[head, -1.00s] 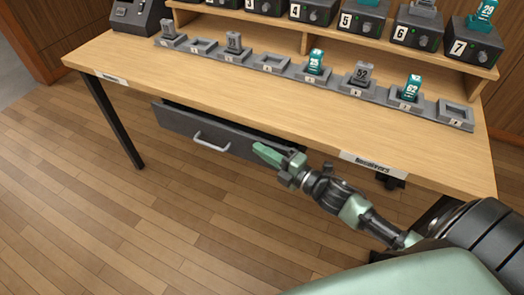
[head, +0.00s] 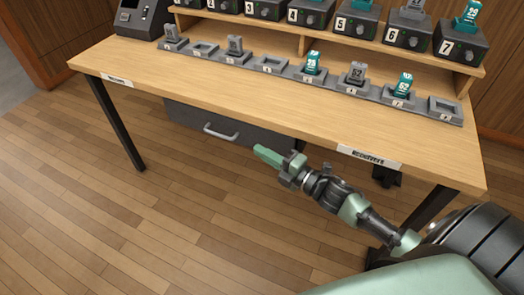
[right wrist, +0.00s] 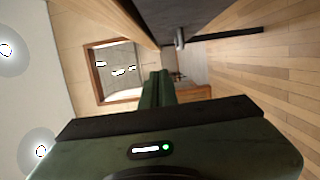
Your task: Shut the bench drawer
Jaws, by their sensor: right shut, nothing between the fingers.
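The bench drawer (head: 190,124) has a dark grey front with a pale bar handle (head: 221,132). It sits under the wooden bench top (head: 230,101), its front close to the bench's front edge, with no open interior showing. In the right wrist view the dark drawer front (right wrist: 185,18) and its handle (right wrist: 180,38) are seen from the side. My right gripper (head: 262,152) is shut and empty, its green fingers at the right end of the drawer front. I cannot tell whether they touch it. It also shows in the right wrist view (right wrist: 157,82). My left gripper is out of view.
A row of grey cradles (head: 268,65) with several grey and teal packs runs along the bench top. Numbered black units (head: 356,26) stand on a shelf behind. A black bench leg (head: 117,122) stands left. The wooden floor in front is clear.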

